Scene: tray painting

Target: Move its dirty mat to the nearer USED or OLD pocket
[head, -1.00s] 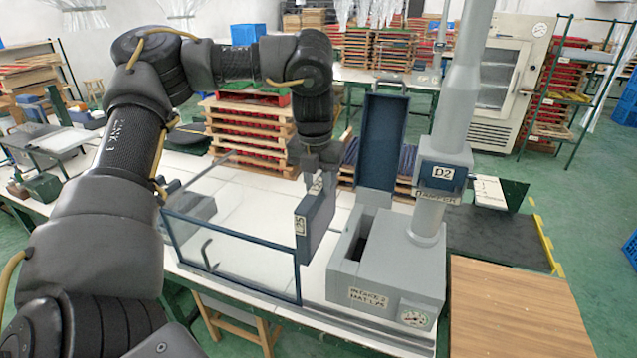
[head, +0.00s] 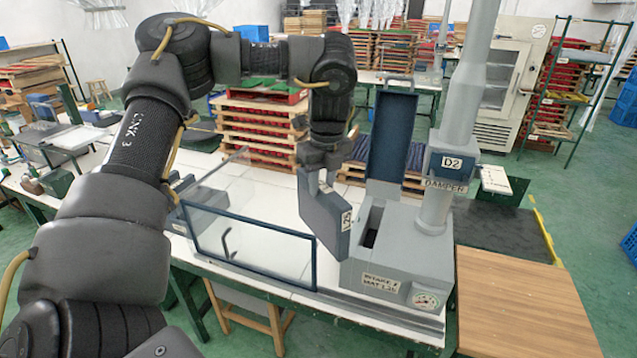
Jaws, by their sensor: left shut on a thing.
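My left gripper (head: 319,178) is shut on the top of a dark blue-grey slab (head: 318,214), which appears to be the mat. The slab hangs upright with a small white label on its right edge. It is held between the glass-walled booth (head: 255,250) and the grey intake box (head: 400,262). The box has an open dark slot on top and a raised blue lid (head: 391,135) behind it. Its front label reads INTAKE 2, with a second line about a mat. No pocket marked USED or OLD is readable. My right gripper is not in view.
A grey pipe (head: 448,130) marked D2 DAMPER rises from the box. A gauge (head: 425,300) sits on its front. A wooden board (head: 520,300) lies at the right. Stacked red and wooden trays (head: 258,135) stand behind the white bench.

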